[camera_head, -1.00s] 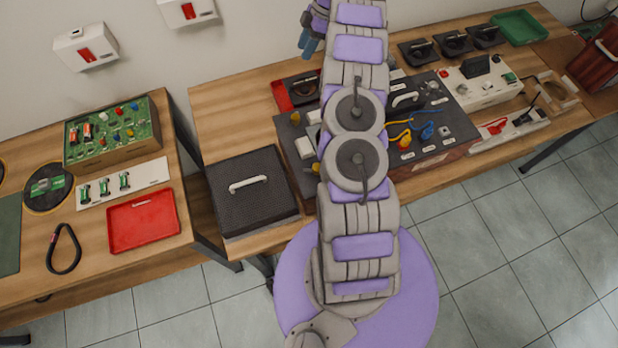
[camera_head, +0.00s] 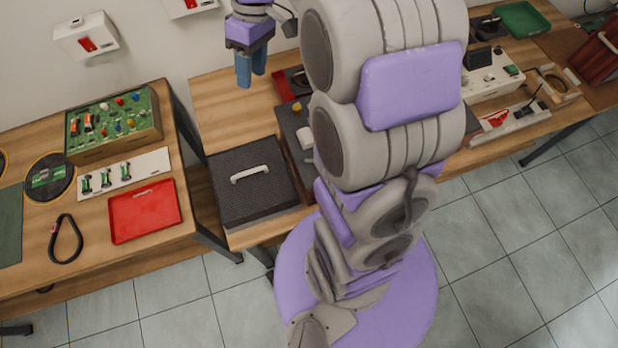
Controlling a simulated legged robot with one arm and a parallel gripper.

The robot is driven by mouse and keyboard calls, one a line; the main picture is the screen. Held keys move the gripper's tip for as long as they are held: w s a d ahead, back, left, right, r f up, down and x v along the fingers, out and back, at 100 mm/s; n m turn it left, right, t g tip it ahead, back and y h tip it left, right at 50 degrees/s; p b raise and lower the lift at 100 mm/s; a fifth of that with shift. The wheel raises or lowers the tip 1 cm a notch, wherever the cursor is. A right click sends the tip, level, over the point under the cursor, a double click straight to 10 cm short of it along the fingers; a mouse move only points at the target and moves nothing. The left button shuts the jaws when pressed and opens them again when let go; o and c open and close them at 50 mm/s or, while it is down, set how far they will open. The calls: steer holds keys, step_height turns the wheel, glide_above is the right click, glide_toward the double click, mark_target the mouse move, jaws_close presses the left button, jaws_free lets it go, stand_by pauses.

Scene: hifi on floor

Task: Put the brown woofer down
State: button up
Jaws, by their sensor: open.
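My gripper (camera_head: 251,68), with blue fingers pointing down, is above the back left part of the middle table. It is open, and no object shows between its fingers. A red tray (camera_head: 283,87) is to its right, mostly hidden by my arm. A dark round part, probably the brown woofer (camera_head: 298,79), shows in the tray; its outline is partly covered and its colour is hard to tell. The gripper appears apart from it.
A black grilled box (camera_head: 252,195) with a white handle is at the front of this table. Bare wood (camera_head: 215,110) lies behind it. The left table holds a green circuit board (camera_head: 112,122) and a red tray (camera_head: 145,210). My arm hides the table's middle.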

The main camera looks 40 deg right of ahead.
steer(key=s+a+f+m+h, duration=0.1)
steer(key=s+a+m, duration=0.1)
steer(key=s, duration=1.1)
steer(key=s+a+f+m+h, duration=0.1)
steer(key=s+m, duration=0.3)
steer(key=s, duration=0.9)
steer(key=shift+a+f+h, duration=0.35)
steer(key=shift+a+h, duration=0.15)
steer(key=shift+a, duration=0.25)
